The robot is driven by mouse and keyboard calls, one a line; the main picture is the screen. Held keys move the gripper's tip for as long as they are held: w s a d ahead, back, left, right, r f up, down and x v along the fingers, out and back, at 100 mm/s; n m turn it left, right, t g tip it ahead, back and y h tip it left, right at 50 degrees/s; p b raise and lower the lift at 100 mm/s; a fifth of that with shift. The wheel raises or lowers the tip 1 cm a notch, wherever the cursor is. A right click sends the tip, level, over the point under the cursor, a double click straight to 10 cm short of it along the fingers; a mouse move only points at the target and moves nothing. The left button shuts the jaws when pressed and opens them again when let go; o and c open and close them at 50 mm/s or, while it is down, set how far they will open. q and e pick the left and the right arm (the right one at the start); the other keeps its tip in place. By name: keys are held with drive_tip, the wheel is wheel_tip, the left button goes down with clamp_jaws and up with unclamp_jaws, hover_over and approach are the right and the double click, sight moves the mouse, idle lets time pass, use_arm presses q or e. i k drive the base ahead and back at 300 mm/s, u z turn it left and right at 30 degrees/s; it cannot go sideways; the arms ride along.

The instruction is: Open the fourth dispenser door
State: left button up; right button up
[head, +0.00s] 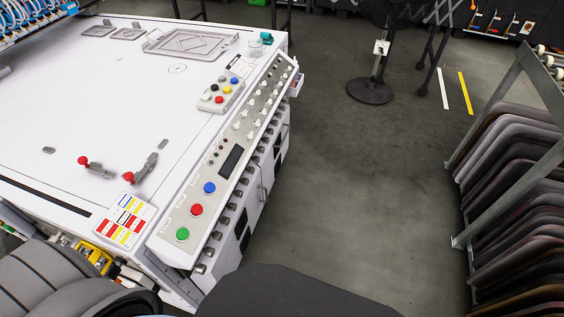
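A white machine (120,150) fills the left of the head view. Its right side, seen steeply from above, has white door-like panels (250,205) with dark openings (241,222). A row of small metal fittings runs along the top of this side. I cannot tell which panel is the fourth dispenser door, or whether any panel stands open. The lower part of the side is partly hidden by dark shapes at the bottom of the view. Neither of my grippers is in view.
The sloped control panel (236,150) has a green button (182,234), a red button (196,210) and a blue button (209,187). Grey floor (360,200) lies clear right of the machine. A rack of dark curved panels (515,190) stands at right, a fan base (369,91) behind.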

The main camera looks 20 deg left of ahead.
sight(229, 251)
drive_tip(key=i, duration=3.3)
drive_tip(key=u, duration=3.9)
